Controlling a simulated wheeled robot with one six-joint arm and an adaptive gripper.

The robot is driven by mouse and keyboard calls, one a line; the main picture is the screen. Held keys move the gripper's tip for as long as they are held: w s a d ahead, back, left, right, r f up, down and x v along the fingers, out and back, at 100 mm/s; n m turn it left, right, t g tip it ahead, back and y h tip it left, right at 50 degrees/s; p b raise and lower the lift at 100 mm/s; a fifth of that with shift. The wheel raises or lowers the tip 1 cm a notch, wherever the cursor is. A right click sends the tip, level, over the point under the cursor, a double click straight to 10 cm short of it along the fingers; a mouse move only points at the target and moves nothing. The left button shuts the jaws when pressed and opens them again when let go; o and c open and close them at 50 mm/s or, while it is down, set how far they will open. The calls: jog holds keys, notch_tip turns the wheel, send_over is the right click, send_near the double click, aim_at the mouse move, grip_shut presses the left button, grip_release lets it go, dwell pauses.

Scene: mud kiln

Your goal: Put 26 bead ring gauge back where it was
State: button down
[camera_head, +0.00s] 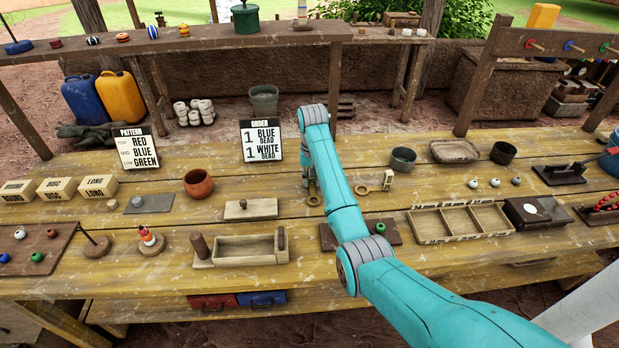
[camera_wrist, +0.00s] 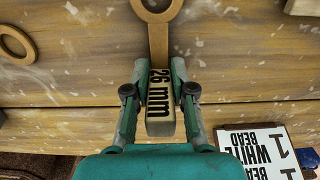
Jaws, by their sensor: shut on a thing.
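The 26 bead ring gauge (camera_wrist: 159,75) is a tan ring on a flat handle, with "26 mm" in black on its block end. In the wrist view my gripper (camera_wrist: 160,98) is shut on that block, one finger on each side. In the head view my gripper (camera_head: 310,182) is low over the middle of the table, with the gauge's ring (camera_head: 314,198) towards the front. I cannot tell whether the gauge touches the wood. A second ring gauge (camera_head: 363,190) lies to the right; its ring shows at the wrist view's left edge (camera_wrist: 14,44).
The order sign (camera_head: 262,141) stands close behind my gripper, to the left. A divided tray (camera_head: 428,228) is at right. Bare planks surround the gauges.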

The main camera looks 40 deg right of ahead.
jog(key=shift+f, duration=0.15)
jog(key=c, duration=1)
grip_release()
